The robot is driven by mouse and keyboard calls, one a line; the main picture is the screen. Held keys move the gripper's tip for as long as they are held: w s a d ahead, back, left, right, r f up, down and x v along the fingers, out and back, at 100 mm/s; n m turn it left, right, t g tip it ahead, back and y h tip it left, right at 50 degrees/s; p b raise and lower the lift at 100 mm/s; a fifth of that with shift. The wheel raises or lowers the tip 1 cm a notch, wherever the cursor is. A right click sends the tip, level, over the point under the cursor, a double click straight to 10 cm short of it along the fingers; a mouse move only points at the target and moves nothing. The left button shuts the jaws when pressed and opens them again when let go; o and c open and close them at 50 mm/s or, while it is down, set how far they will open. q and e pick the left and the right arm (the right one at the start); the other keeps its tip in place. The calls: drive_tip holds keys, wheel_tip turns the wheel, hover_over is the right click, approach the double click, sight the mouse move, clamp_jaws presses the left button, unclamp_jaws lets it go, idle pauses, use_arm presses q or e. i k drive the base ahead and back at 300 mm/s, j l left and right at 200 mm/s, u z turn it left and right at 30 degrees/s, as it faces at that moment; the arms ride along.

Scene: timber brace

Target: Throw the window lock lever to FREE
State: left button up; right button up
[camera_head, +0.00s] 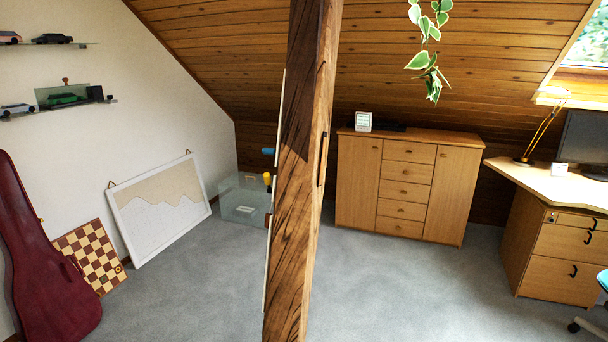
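A timber post (300,190) stands upright in the middle of the view. A thin pale panel (274,210) shows edge-on along its left side. A blue knob or grip (268,151) and, below it, a yellow one (267,177) stick out to the left from this panel. The panel's face is turned away, so any lettering such as FREE is hidden. I cannot tell which grip is the window lock lever, or its setting. Neither of my grippers is in view.
A clear box (245,200) stands on the carpet behind the post. A wooden cabinet (405,185) stands right of it, with a desk (560,190) at far right. A framed board (160,205), chessboard (90,255) and red instrument case (40,260) lean at left. Grey carpet (400,295) is clear.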

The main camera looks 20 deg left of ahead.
sight(267, 177)
drive_tip(key=i+j+z, duration=0.15)
drive_tip(key=j, duration=0.4)
drive_tip(key=i+j+z, duration=0.2)
drive_tip(key=j, duration=0.35)
drive_tip(key=j+z, duration=0.15)
drive_tip(key=j, duration=0.45)
drive_tip(key=i+j+z, duration=0.2)
drive_tip(key=j, duration=0.4)
drive_tip(key=k, duration=0.1)
